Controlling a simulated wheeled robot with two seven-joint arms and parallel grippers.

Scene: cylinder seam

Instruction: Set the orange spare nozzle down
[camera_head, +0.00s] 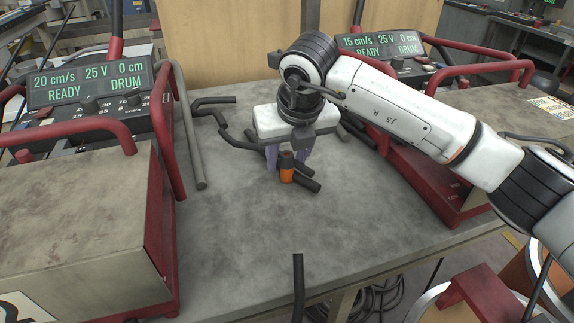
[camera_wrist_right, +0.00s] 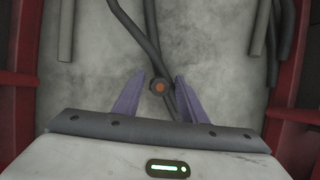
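The orange spare nozzle (camera_head: 287,174) has a dark upper part and an orange lower part. It looks upright on the grey table between the two welding power units. My right gripper (camera_head: 287,162) points down at it with its purple fingers on either side. In the right wrist view the nozzle (camera_wrist_right: 160,86) is seen end-on, a dark ring with an orange centre. It lies between the fingertips (camera_wrist_right: 160,77), with a small gap to each finger, so the gripper is open around it. My left gripper is out of view.
Dark bent rods or hoses (camera_head: 240,140) lie on the table (camera_head: 235,235) behind and beside the nozzle. A red-framed unit (camera_head: 75,210) stands at left, another (camera_head: 440,150) at right. A dark rod (camera_head: 298,285) shows at the front edge. The table's front middle is mostly clear.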

